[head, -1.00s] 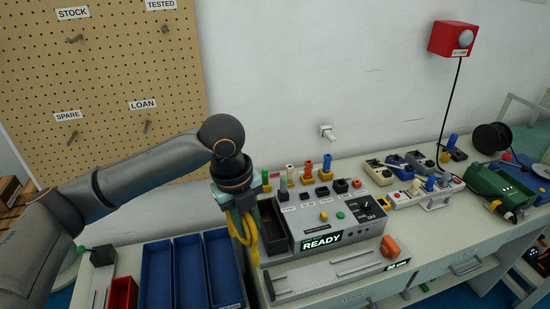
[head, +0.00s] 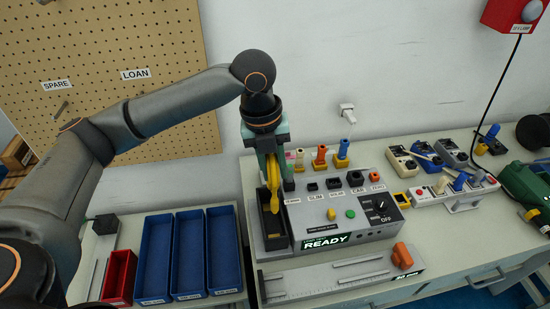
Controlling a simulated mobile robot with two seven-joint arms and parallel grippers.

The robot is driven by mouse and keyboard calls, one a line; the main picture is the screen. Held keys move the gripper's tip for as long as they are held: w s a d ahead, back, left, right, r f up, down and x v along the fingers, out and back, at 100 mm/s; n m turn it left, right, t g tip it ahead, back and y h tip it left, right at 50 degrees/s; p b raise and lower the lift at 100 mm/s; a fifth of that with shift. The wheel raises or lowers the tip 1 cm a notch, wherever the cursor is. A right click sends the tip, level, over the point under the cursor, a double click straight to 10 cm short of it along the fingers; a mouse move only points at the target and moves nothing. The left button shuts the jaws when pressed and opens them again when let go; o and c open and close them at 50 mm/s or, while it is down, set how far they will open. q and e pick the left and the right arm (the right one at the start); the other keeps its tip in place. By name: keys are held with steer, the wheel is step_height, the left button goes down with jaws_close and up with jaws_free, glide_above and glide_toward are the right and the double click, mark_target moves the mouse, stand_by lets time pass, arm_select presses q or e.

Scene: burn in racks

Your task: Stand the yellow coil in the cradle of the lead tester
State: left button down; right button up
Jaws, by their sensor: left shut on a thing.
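My left gripper (head: 270,168) is shut on the yellow coil (head: 274,182) and points down. The coil hangs upright, edge-on to the view, below the gripper. The lead tester (head: 335,206) is a grey box with a lit READY display. Its cradle (head: 277,238) is a dark open trough at the tester's left end. The coil's lower end overlaps the trough in the picture; I cannot tell whether it touches the trough floor. The gripper hides the back of the trough. My right gripper is not in view.
Blue bins (head: 189,256) and a red bin (head: 118,277) stand left of the tester. Coloured plugs (head: 320,158) stand behind it. A rail with an orange block (head: 402,256) lies in front. Small testers (head: 402,162) and a green machine (head: 525,185) are on the right.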

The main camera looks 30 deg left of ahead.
arm_select(q)
step_height(320, 180, down, 3)
steer(key=shift+f, duration=0.15)
step_height(320, 180, down, 8)
steer(key=b, duration=0.2)
stand_by(0.5)
steer(key=shift+w+f, duration=0.1)
steer(key=shift+f, duration=0.3)
stand_by(0.7)
steer(key=c, duration=0.6)
jaws_free()
step_height(320, 180, up, 12)
steer(key=a, duration=0.1)
steer(key=shift+s+a+r, duration=0.2)
steer(key=shift+s+a, duration=0.05)
steer(key=shift+s, duration=0.2)
